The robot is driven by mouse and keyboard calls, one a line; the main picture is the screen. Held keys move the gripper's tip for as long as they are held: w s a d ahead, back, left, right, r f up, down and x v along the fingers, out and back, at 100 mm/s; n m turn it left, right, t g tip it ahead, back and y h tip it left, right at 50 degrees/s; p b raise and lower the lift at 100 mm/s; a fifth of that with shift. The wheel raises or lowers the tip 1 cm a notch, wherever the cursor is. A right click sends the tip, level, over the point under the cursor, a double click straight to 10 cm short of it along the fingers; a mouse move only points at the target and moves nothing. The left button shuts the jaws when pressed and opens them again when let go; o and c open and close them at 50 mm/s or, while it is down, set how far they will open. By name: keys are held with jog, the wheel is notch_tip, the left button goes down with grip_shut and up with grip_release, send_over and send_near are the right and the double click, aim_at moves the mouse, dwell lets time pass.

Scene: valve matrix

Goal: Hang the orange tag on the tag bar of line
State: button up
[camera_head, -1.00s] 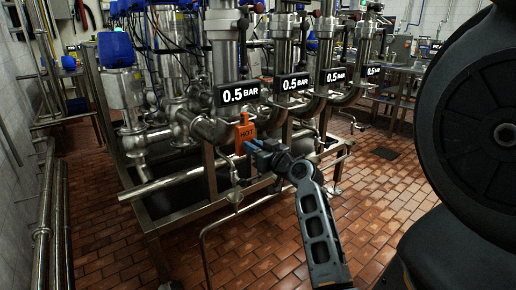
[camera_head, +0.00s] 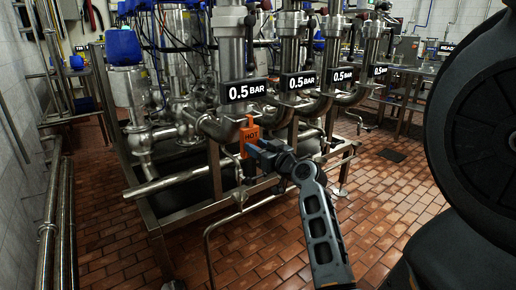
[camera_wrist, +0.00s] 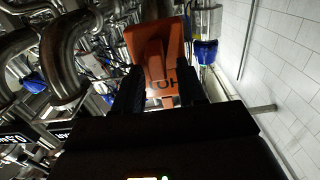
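The orange tag (camera_head: 250,135), marked HOT, is upright in the head view, in front of the pipework below the nearest 0.5 BAR sign. My gripper (camera_head: 252,150) is at the tag's lower right edge and appears shut on it. In the wrist view the orange tag (camera_wrist: 156,45) lies between the two dark fingers of my gripper (camera_wrist: 160,92), and part of its lettering shows. I cannot make out a tag bar or any contact between the tag and one.
Several black 0.5 BAR signs (camera_head: 248,90) run along the row of steel valve pipes. A steel frame with low rails (camera_head: 195,205) stands below them. A white tiled wall (camera_head: 20,140) is at the left. Open brick-red floor (camera_head: 385,200) lies to the right.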

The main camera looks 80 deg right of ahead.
jog(key=shift+o, duration=0.7)
jog(key=v, duration=0.7)
jog(key=shift+s+a+b, duration=0.25)
jog(key=shift+a+b, duration=0.05)
jog(key=shift+s, duration=0.1)
